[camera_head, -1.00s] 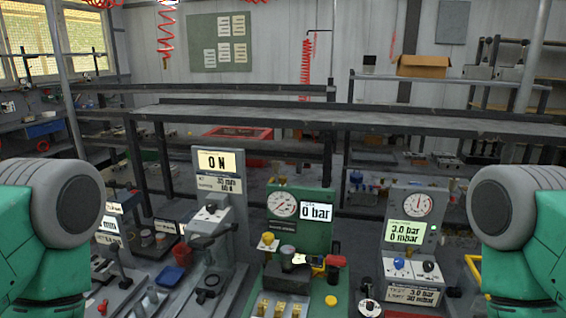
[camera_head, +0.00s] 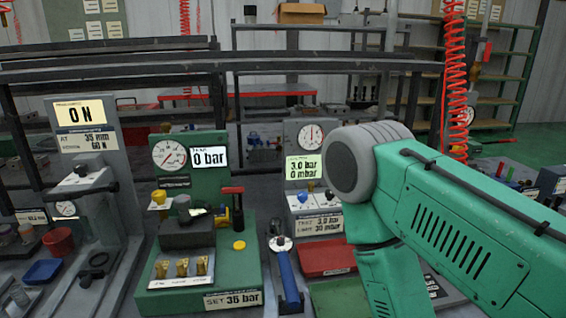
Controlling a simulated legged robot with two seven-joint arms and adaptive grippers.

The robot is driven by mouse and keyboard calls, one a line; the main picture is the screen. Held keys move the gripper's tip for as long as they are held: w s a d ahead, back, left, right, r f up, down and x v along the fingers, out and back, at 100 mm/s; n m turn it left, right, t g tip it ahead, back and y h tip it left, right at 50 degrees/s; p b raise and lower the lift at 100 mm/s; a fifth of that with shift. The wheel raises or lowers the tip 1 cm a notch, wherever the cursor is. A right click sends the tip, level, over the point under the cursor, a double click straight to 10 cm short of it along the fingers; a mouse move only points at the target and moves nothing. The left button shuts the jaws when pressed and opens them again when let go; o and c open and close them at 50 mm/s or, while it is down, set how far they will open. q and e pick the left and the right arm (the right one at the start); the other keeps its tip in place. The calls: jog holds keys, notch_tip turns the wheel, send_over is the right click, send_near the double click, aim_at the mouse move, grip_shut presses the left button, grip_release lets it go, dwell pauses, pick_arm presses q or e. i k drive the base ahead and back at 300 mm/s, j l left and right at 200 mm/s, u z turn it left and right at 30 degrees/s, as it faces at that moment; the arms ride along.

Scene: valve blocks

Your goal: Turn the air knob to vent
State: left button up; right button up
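My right arm comes in from the right, bends at a grey joint, and runs down beside the grey station. Neither gripper is visible.
A blue-handled tool (camera_head: 287,275) lies between the stations, and a red tray (camera_head: 326,256) sits below the knobs. Dark shelving runs behind. A red coiled hose (camera_head: 455,80) hangs at right.

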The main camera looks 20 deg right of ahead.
aim_at(329, 195)
jog(key=l+z, duration=0.15)
jog(key=z, duration=0.35)
jog(key=i+l+z, duration=0.1)
jog(key=z, duration=0.35)
jog(key=k+z, duration=0.15)
jog(key=z, duration=0.15)
